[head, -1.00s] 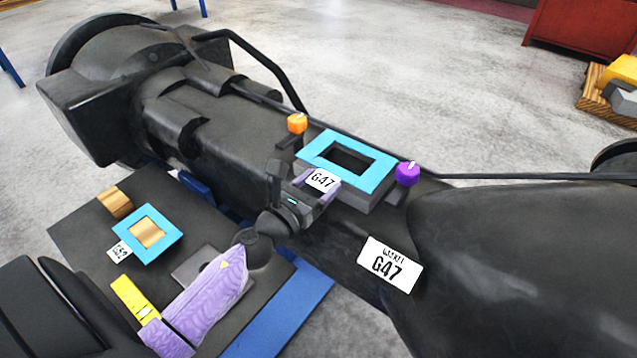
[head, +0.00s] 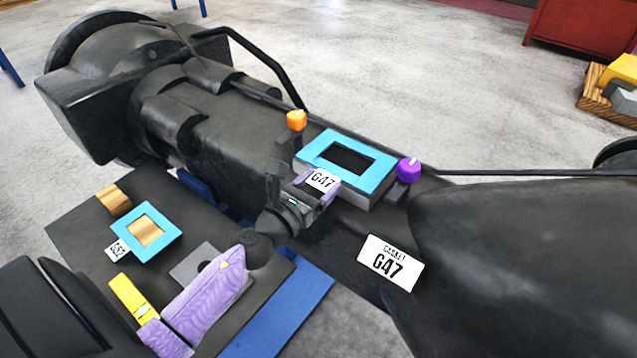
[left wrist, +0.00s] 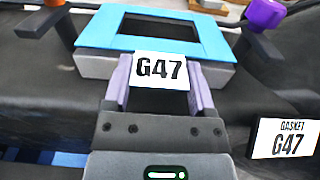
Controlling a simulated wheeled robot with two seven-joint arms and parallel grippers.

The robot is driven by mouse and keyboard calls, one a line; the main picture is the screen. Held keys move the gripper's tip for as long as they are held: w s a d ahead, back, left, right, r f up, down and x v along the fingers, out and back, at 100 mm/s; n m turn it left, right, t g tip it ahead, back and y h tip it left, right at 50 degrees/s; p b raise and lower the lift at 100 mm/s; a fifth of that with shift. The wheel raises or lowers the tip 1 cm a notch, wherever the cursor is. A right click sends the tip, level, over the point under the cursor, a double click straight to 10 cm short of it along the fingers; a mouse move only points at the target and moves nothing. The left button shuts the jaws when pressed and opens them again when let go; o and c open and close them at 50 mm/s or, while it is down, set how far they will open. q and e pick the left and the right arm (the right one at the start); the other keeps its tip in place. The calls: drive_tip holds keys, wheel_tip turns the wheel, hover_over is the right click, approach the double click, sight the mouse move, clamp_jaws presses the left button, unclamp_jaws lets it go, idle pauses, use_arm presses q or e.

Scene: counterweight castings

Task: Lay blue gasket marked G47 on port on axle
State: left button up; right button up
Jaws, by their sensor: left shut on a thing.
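The blue gasket marked G47 (head: 372,178) is a flat rectangular frame with a white tag. It lies over the grey raised port (head: 352,193) on the black axle (head: 205,110), around its dark opening; I cannot tell whether it touches all round. My left gripper (head: 328,187) is shut on the gasket's tag edge. In the left wrist view, the gasket (left wrist: 95,27) covers the block's top and both fingers (left wrist: 158,92) are at the G47 tag. A white sign reading GASKET G47 (head: 390,263) is on the axle in front. My right gripper is not in view.
An orange knob (head: 297,120) and a purple knob (head: 409,168) flank the port on clamp posts. A dark board (head: 75,235) at left holds another blue gasket (head: 128,227) around a wooden block. A thin black rod (head: 520,176) runs behind the port.

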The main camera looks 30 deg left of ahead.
use_arm(q)
drive_tip(key=shift+f+b, duration=0.3)
drive_tip(key=shift+f, duration=0.05)
